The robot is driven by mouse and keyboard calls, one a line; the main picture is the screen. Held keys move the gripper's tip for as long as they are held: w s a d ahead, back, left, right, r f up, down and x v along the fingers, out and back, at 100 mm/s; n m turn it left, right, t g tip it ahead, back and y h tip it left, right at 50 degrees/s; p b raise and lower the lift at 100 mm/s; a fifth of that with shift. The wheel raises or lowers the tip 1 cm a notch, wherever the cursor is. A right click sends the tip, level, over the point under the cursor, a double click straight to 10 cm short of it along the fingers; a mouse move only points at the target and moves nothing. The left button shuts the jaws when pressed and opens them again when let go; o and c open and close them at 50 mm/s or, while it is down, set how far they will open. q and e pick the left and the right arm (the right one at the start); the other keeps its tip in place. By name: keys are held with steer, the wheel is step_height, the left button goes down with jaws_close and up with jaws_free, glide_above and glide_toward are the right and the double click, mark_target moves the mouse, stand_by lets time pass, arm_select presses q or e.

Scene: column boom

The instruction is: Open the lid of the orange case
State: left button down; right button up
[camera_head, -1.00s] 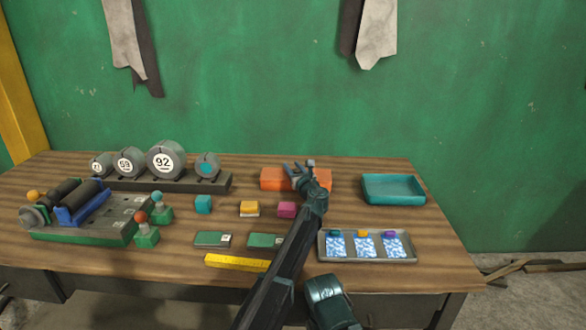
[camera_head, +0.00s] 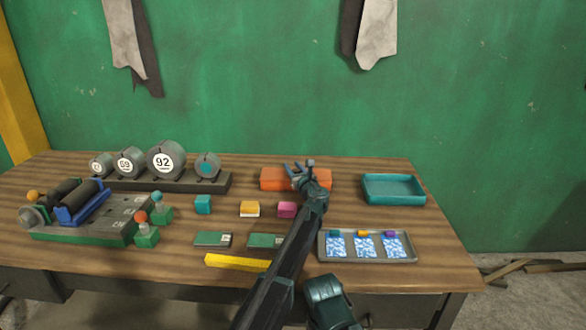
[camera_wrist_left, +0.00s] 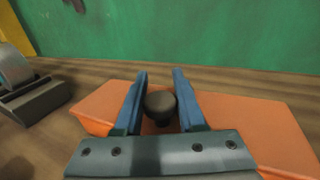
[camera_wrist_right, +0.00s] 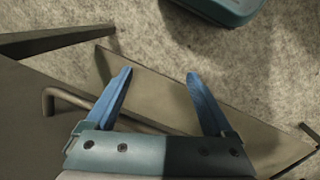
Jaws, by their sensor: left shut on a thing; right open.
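The orange case (camera_head: 273,180) sits shut at the back middle of the table. My left gripper (camera_head: 299,166) is over its top, and the arm hides part of the case's front right. In the left wrist view, the case (camera_wrist_left: 100,108) lies beneath the fingers, its lid appearing flat. A dark round knob (camera_wrist_left: 160,104) stands up from the lid between the two blue fingers, and my left gripper is shut on it. My right gripper (camera_wrist_right: 158,75) is open and empty in the right wrist view, over a metal panel with a bar handle and the floor.
A teal tray (camera_head: 393,203) lies right of the case. A grey tray (camera_head: 368,261) with patterned cards is in front. Small blocks, including a pink one (camera_head: 287,210), stand near the left arm. A rack of numbered round weights (camera_head: 150,184) stands at the back left.

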arm_select(q)
steer(key=shift+r+p, duration=0.25)
steer(key=shift+p, duration=0.2)
steer(key=w+r+g+p, duration=0.1)
steer(key=g+p, duration=0.1)
steer(key=p, duration=0.3)
steer(key=w+m+g+h+p, duration=0.1)
steer(key=g+p, duration=0.1)
steer(key=p, duration=0.3)
steer(key=shift+r+m+g, duration=0.3)
steer(key=shift+r, duration=0.1)
steer(key=shift+w+f+g+h+p, duration=0.15)
steer(key=shift+w+g+h+p, duration=0.15)
steer(key=shift+g+p, duration=0.8)
steer(key=shift+t, duration=0.3)
steer(key=c, duration=0.5)
jaws_free()
steer(key=shift+s+p, duration=0.15)
steer(key=shift+p, duration=0.15)
